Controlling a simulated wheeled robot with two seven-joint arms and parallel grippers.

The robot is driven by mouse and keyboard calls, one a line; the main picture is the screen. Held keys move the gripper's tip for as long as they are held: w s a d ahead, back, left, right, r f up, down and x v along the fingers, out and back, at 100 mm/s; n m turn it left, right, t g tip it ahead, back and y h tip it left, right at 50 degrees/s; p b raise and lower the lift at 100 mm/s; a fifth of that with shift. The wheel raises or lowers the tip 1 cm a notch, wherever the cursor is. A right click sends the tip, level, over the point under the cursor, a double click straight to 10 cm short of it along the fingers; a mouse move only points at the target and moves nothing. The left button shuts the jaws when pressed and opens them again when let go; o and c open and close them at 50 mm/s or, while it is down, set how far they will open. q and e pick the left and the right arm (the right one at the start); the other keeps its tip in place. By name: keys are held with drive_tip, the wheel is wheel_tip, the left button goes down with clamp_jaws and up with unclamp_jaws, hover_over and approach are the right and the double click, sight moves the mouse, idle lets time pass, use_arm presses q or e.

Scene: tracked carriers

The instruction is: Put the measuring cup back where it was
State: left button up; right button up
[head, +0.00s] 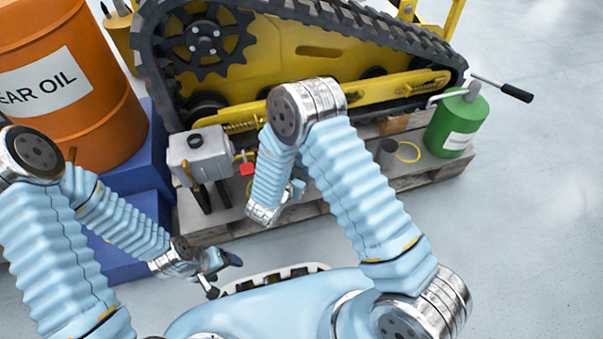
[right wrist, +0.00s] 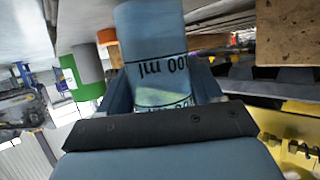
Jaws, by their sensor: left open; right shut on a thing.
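The measuring cup (right wrist: 155,45) fills the middle of the right wrist view. It is a bluish see-through cylinder with dark print reading "100 ml", upside down in that picture. My right gripper (right wrist: 162,88) is shut on it, a finger at each side. In the head view my right gripper (head: 293,191) is mostly hidden behind my right arm, in front of the pallet, and I cannot make out the cup there. My left gripper (head: 220,274) is open and empty, low in front of the blue crates.
The wooden pallet (head: 245,226) carries a grey engine-like unit (head: 201,154), a dark cylinder (head: 388,153), a yellow ring (head: 408,152) and a green can (head: 457,122). A yellow tracked carrier (head: 320,50) stands behind. An orange drum (head: 105,110) sits left. Floor is clear at right.

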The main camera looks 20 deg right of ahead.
drive_tip(key=shift+f, duration=0.5)
drive_tip(key=shift+f, duration=0.2)
drive_tip(key=o, duration=1.2)
drive_tip(key=shift+o, duration=0.2)
drive_tip(key=shift+r, duration=0.1)
drive_tip(key=shift+r, duration=0.15)
drive_tip(key=p+v, duration=0.2)
drive_tip(key=v, duration=1)
